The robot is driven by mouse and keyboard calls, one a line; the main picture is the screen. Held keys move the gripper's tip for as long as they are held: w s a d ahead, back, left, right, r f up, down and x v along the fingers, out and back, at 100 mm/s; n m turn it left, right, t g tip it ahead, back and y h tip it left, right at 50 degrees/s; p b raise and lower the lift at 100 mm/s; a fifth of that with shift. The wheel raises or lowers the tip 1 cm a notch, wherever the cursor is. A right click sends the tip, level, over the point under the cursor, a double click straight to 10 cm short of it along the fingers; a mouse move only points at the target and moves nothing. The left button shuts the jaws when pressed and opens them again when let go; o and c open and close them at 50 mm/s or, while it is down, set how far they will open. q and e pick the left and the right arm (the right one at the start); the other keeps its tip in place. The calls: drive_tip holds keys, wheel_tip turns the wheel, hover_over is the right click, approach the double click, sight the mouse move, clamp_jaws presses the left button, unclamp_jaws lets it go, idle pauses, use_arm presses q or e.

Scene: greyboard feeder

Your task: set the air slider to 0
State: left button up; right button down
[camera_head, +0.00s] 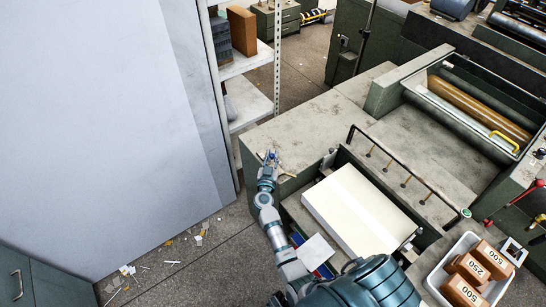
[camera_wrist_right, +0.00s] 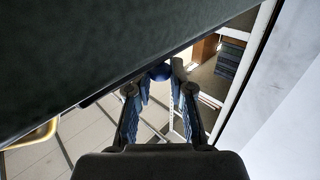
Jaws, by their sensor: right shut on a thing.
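The machine (camera_head: 310,130) is a worn grey-green feeder, and its near left corner is where my right gripper (camera_head: 268,157) is. In the right wrist view, the two fingers of my right gripper (camera_wrist_right: 160,92) point away from the camera, with a round blue knob (camera_wrist_right: 160,71) between their tips. I take this knob to be the air slider's handle. The gripper is shut on it. The slider's scale and zero mark cannot be read in either view. My left gripper is not in view.
A white tray (camera_head: 432,284) with brown weights stands at the lower right. A shelf (camera_head: 245,62) and a large pale panel (camera_head: 100,120) are to the left. Scraps (camera_head: 125,270) litter the floor.

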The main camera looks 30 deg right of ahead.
sight(282, 169)
drive_tip(key=shift+s+d+p, duration=0.35)
drive_tip(key=shift+s+d, duration=0.1)
drive_tip(key=shift+s, duration=0.1)
drive_tip(key=s+p, duration=0.3)
drive_tip(key=shift+s+r, duration=0.1)
drive_tip(key=shift+s, duration=0.35)
drive_tip(key=shift+d+f, duration=0.15)
drive_tip(key=shift+f, duration=0.05)
drive_tip(key=c, duration=1.2)
unclamp_jaws()
drive_tip(key=shift+o, duration=0.6)
drive_tip(key=shift+d, duration=0.1)
drive_tip(key=shift+w+d+f, duration=0.1)
drive_tip(key=shift+d+f, duration=0.05)
